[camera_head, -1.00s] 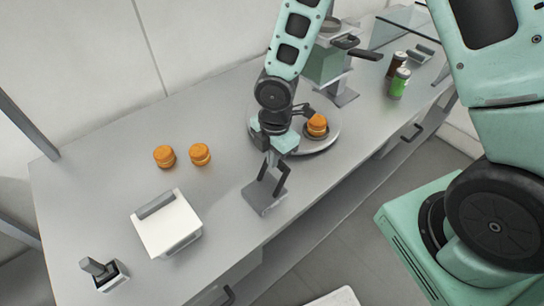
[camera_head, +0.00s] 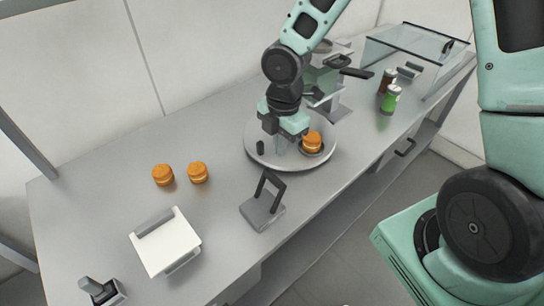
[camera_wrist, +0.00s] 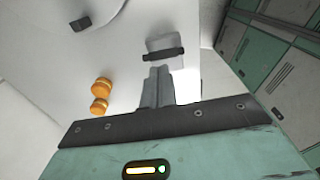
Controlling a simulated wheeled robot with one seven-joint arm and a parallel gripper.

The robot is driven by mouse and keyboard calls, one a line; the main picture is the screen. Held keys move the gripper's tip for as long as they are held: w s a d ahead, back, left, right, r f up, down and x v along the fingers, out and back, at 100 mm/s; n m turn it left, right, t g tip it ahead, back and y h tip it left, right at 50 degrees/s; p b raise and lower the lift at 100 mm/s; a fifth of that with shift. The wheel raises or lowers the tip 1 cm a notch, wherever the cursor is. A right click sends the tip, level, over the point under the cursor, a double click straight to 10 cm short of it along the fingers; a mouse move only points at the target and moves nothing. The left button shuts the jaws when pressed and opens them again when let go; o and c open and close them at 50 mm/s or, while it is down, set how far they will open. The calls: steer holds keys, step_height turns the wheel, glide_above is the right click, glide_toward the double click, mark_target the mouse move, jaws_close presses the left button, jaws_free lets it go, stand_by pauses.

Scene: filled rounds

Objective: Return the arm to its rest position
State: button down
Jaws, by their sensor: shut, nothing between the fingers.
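My gripper (camera_head: 281,148) is shut and empty, pointing down over the round grey plate (camera_head: 262,162) in the head view. Its two fingers lie together in the wrist view (camera_wrist: 157,88). My arm reaches in from the top of the head view, bent at a dark joint. One orange filled round (camera_head: 312,142) sits on the plate, just right of the gripper. A grey tool with an upright dark handle (camera_head: 264,202) stands on the counter in front of the plate.
Two orange rounds (camera_head: 163,174) (camera_head: 198,172) stand left of the plate. A white-topped box (camera_head: 168,245) and a small dark-handled item (camera_head: 101,291) are at front left. A brown can (camera_head: 388,80), a green can (camera_head: 391,99) and a glass case (camera_head: 410,45) are at back right.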

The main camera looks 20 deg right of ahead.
steer(key=shift+w+d+r, duration=0.1)
steer(key=shift+d+r, duration=0.1)
steer(key=shift+r, duration=0.1)
stand_by(0.4)
steer(key=s+a+m+b, duration=0.4)
steer(key=s+m, duration=0.3)
steer(key=s, duration=0.3)
steer(key=s+a+m+b, duration=0.4)
steer(key=s+m+b, duration=0.3)
steer(key=s, duration=0.2)
steer(key=shift+s+r, duration=0.25)
steer(key=shift+s, duration=0.15)
